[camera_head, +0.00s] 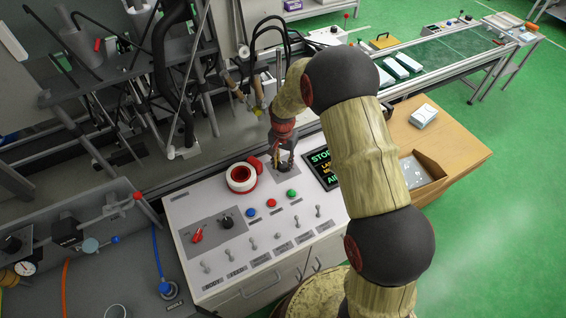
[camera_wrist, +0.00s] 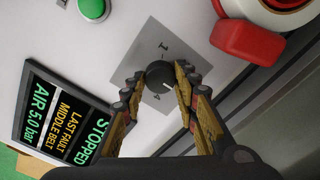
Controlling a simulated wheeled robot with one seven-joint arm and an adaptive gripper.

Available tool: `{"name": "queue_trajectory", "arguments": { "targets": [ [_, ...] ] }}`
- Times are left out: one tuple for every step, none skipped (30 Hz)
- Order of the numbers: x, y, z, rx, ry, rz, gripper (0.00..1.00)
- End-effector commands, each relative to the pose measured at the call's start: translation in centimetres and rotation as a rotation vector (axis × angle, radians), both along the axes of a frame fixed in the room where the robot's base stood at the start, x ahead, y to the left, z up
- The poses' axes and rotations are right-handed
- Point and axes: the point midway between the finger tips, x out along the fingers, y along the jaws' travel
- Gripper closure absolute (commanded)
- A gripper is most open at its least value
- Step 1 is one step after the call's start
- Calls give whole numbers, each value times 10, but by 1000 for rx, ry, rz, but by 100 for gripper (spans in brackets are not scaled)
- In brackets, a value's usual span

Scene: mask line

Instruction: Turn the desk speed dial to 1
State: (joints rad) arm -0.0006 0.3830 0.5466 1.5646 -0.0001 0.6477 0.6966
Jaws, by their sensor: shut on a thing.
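The speed dial (camera_wrist: 160,75) is a small round black knob on a grey plate (camera_wrist: 150,45) set in the white desk panel. Printed numbers show on the plate, with a 1 above the knob and a 4 below it in the wrist view. The fine pointer position is hard to read. My gripper (camera_wrist: 157,79) has a finger on either side of the knob and is shut on it. In the head view my gripper (camera_head: 284,163) reaches down to the plate at the back of the desk, and its fingers largely hide the dial.
A dark display (camera_head: 322,168) reading STOPPED lies right of the dial. A red-and-white round part (camera_head: 242,178) sits left. Blue, red and green (camera_head: 292,193) buttons, toggle switches, a red knob (camera_head: 197,236) and another black knob (camera_head: 227,222) are nearer. A cardboard box (camera_head: 430,185) stands right.

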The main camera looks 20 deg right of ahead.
Motion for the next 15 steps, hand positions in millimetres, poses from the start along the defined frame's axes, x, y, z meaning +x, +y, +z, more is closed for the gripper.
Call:
{"name": "queue_trajectory", "arguments": {
  "targets": [
    [0,0,1,1,-1,15,95],
    [0,0,1,0,0,26,95],
    [0,0,1,0,0,43,95],
    [0,0,1,0,0,59,95],
    [0,0,1,0,0,75,95],
    [0,0,1,0,0,101,95],
    [0,0,1,0,0,122,95],
    [0,0,1,0,0,144,95],
    [0,0,1,0,0,176,95],
    [0,0,1,0,0,201,95],
    [0,0,1,0,0,228,95],
    [0,0,2,1,-1,264,95],
    [1,0,2,0,-1,292,95],
    [1,0,2,0,-1,321,95],
    [1,0,2,0,-1,359,95]
  ]
}}
